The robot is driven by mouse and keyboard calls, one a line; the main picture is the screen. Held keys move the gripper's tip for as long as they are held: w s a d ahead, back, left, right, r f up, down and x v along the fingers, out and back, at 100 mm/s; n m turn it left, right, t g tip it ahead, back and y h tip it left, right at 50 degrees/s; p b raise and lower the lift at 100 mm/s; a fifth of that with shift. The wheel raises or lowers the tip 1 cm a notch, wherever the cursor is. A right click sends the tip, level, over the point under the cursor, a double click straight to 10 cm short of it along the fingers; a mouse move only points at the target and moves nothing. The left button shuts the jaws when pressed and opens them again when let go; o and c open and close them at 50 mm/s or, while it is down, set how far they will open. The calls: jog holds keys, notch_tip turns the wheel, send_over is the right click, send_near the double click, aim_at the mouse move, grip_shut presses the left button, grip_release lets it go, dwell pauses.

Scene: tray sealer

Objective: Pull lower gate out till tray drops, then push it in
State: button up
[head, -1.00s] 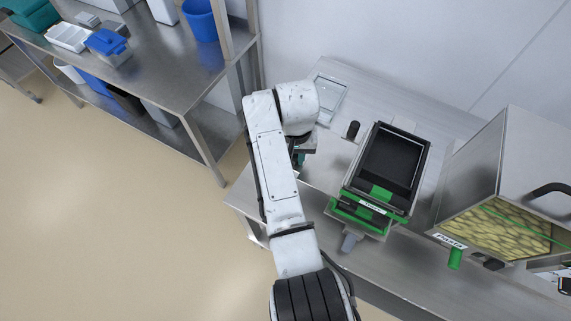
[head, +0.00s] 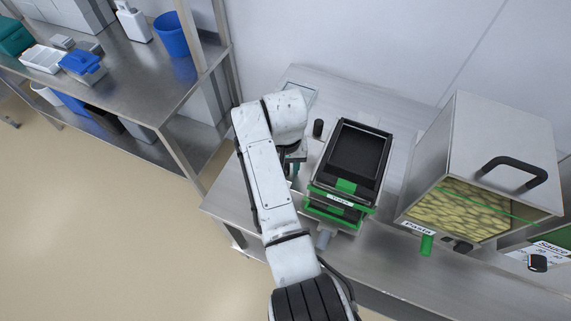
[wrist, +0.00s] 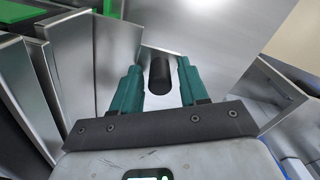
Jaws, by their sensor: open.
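The tray dispenser, a dark stack in a metal frame (head: 384,150), stands on the steel bench in the head view. Its front has an upper green gate piece (head: 346,186) and a lower green gate (head: 336,212), with a white label between them. The lower gate looks pushed in against the frame, but I cannot tell exactly. My gripper (wrist: 158,92) is open, its teal fingers apart and empty. A black upright knob (wrist: 160,73) shows between and beyond the fingertips in the wrist view; it also shows in the head view (head: 318,128), left of the dispenser. My arm partly hides the gripper there.
A grey handle-like piece (head: 324,237) sticks out below the dispenser's front. A steel pasta bin (head: 490,130) with a black handle stands to the right, and a sauce container (head: 548,247) beyond it. A shelf rack (head: 150,85) stands at the left, with open floor in front.

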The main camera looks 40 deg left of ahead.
jog(key=shift+o, duration=0.5)
jog(key=shift+r, duration=0.1)
jog(key=shift+r, duration=0.3)
notch_tip(320, 180, up, 10)
jog(key=shift+b, duration=0.45)
jog(key=shift+c, duration=0.4)
